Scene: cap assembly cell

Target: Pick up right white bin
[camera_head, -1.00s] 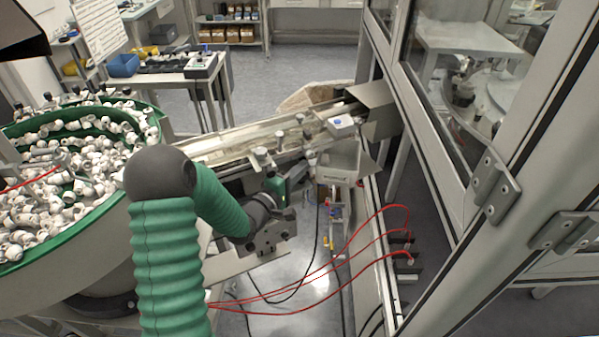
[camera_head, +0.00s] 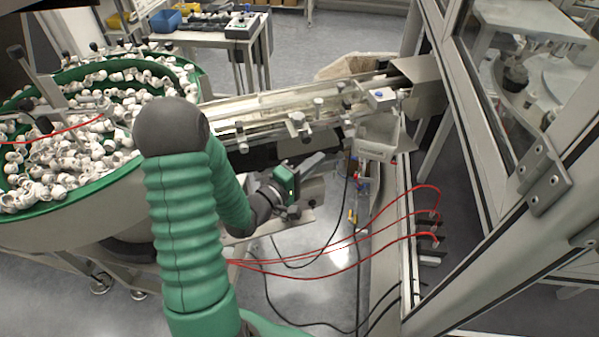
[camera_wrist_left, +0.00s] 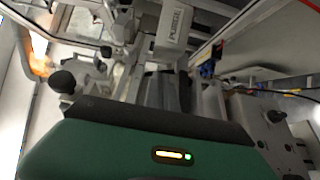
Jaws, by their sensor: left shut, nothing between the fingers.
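The white bin (camera_head: 379,142) hangs below the right end of the conveyor, its small printed label facing me. It also shows at the top of the left wrist view (camera_wrist_left: 172,27). My left gripper (camera_head: 318,161) is shut and empty, below the conveyor and to the left of the bin, with a visible gap between them. Its dark fingers (camera_wrist_left: 165,90) point toward the bin side in the left wrist view. The bin's upper part is partly hidden by the conveyor end. My right gripper is not in view.
The conveyor (camera_head: 290,112) runs just above my left gripper. A round feeder bowl (camera_head: 75,225) full of white caps stands left. Red hoses (camera_head: 350,245) hang below right. A framed glass enclosure (camera_head: 500,190) closes off the right. A pale container (camera_head: 355,63) stands behind the conveyor.

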